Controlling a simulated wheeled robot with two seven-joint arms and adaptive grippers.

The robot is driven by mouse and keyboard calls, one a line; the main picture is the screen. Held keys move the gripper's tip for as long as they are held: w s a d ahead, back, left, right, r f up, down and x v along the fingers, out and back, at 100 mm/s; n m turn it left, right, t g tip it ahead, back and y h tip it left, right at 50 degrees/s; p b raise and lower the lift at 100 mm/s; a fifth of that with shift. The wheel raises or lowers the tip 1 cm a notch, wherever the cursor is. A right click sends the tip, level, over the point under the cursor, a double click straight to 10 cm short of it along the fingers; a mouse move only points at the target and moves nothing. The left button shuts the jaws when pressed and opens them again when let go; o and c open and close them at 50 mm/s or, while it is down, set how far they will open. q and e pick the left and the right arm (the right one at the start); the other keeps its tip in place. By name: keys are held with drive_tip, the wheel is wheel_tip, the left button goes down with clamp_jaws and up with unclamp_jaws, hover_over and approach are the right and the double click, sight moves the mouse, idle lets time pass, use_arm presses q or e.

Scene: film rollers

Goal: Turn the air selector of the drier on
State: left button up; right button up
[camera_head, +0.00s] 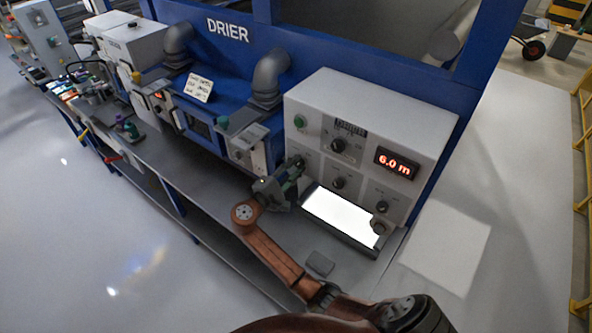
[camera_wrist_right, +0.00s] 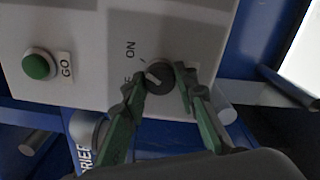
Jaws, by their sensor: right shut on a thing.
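The air selector is a dark round knob (camera_wrist_right: 158,76) on the pale control panel of the drier. In the wrist view it has an ON label beside it and another label, mostly hidden by a finger. A pale mark on the knob's face points roughly left in that view; its exact setting is hard to read. My right gripper (camera_wrist_right: 160,86) is shut on the knob, its two green fingers on either side. In the head view the right gripper (camera_head: 298,165) covers the knob at the left of the panel (camera_head: 420,119). My left gripper is not in view.
A green GO button (camera_wrist_right: 37,65) sits near the knob. A bright lit plate (camera_head: 340,215) lies below. Grey pipes (camera_head: 269,77) bend from the blue drier body (camera_head: 222,62).

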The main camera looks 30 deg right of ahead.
drive_tip(key=shift+m, duration=0.3)
drive_tip(key=o, duration=1.2)
drive_tip(key=shift+c, duration=0.2)
drive_tip(key=shift+a, duration=0.15)
drive_tip(key=v, duration=1.1)
drive_tip(key=shift+s+a, duration=0.2)
drive_tip(key=shift+a, duration=0.1)
